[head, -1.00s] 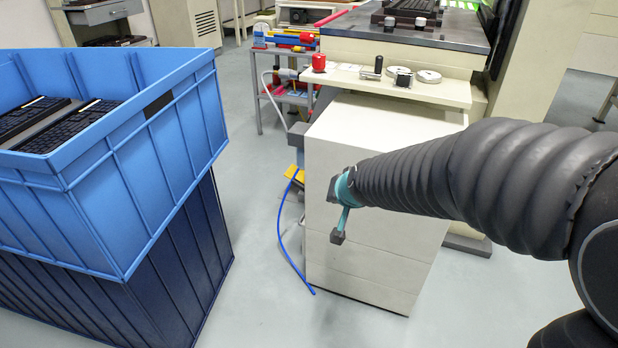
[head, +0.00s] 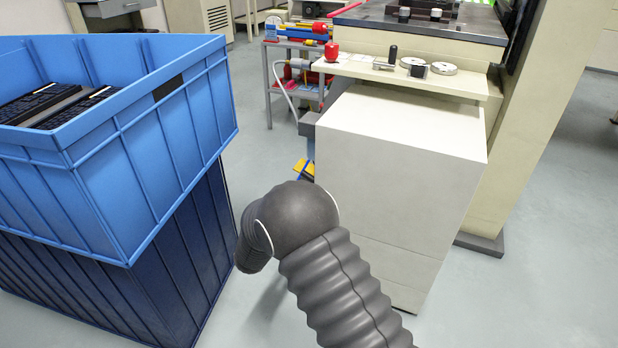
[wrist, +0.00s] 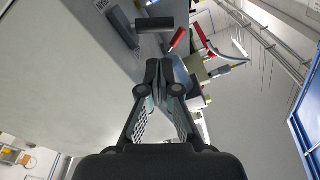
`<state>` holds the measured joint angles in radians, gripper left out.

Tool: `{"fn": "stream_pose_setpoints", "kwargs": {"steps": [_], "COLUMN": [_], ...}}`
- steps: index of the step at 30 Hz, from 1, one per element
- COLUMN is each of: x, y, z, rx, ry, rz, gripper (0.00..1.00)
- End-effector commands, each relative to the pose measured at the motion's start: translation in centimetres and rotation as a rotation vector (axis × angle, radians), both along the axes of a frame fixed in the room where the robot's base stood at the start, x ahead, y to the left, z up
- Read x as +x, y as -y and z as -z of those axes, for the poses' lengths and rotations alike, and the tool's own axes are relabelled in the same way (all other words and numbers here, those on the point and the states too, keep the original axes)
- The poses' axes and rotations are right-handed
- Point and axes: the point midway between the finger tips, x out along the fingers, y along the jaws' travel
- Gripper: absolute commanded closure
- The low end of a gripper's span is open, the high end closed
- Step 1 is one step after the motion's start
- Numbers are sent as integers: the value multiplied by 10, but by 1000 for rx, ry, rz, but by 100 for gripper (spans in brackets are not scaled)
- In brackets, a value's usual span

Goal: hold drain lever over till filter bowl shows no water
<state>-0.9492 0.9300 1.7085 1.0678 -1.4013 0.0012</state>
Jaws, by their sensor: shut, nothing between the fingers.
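My gripper (wrist: 166,80) is shut and empty in the wrist view, its fingertips together in the middle. Past the fingertips are fittings with a red handle (wrist: 178,39), a second longer red handle (wrist: 200,34) and a blue-grey hose end (wrist: 228,69). I cannot tell which piece is the drain lever, or pick out the filter bowl and any water in it. No contact between fingers and fittings is clear. In the head view my arm hides the gripper; a yellow part (head: 301,171) shows low beside the white cabinet (head: 400,190).
A blue crate (head: 150,140) with keyboards stands at the left on a darker crate (head: 165,270). A shelf (head: 440,80) above the cabinet holds a red knob and small parts. A grey cart (head: 270,90) stands behind. The floor gap between crates and cabinet is narrow.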

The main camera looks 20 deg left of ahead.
Motion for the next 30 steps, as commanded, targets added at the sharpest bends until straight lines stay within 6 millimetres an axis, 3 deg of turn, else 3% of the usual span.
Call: {"fn": "stream_pose_setpoints", "kwargs": {"steps": [17,30], "x": [-2,63], "y": [3,13], "z": [1,-7], "rx": [-4,-2], "ry": [46,47], "rz": [41,42], "gripper": [100,100]}}
